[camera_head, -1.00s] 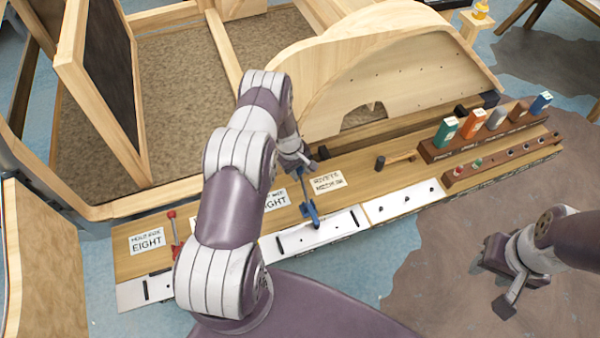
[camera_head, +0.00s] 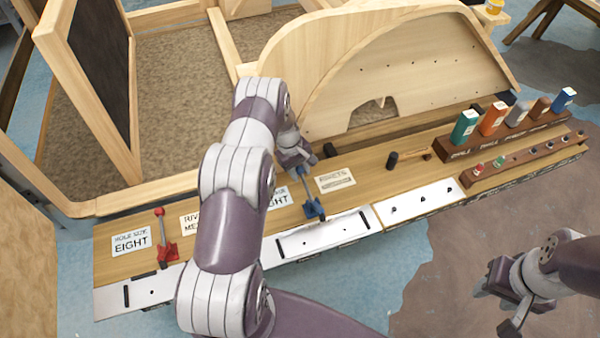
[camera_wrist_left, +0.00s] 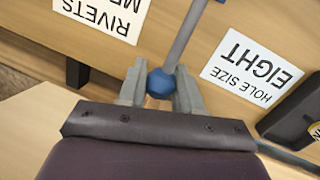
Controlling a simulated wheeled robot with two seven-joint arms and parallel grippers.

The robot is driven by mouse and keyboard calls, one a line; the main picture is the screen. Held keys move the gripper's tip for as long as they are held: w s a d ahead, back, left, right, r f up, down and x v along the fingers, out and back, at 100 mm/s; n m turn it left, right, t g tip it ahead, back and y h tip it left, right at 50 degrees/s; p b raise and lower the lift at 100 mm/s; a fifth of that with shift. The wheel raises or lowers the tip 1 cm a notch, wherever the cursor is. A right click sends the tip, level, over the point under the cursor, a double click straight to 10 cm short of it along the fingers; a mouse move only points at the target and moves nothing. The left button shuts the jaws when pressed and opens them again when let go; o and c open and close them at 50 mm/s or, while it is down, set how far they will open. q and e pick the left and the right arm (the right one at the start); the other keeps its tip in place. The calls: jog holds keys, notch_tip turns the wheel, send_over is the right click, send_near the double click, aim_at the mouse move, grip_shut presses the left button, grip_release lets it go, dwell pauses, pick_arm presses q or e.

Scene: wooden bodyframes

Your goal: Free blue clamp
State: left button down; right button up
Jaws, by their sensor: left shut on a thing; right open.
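The blue clamp (camera_head: 312,207) stands on the wooden bench at the right-hand white metal plate (camera_head: 325,235), with its grey handle bar (camera_head: 304,183) rising toward my left gripper. My left gripper (camera_head: 299,164) is shut on the blue ball knob (camera_wrist_left: 160,83) at the end of that bar; the left wrist view shows both fingers around it. The clamp's lower part is out of the left wrist view. The red clamp (camera_head: 166,245) stands at the left end of the bench. My right gripper (camera_head: 500,297) is open and empty over the floor at the right.
Labels such as the hole size eight card (camera_head: 131,240) lie on the bench. A hammer (camera_head: 408,157) lies right of the blue clamp. A curved wooden frame (camera_head: 400,75) rises behind.

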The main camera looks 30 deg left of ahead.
pick_arm(q)
jog(key=shift+f, duration=0.3)
jog(key=c, duration=0.8)
grip_release()
jog(key=b+v, duration=0.1)
jog(key=v, duration=1.1)
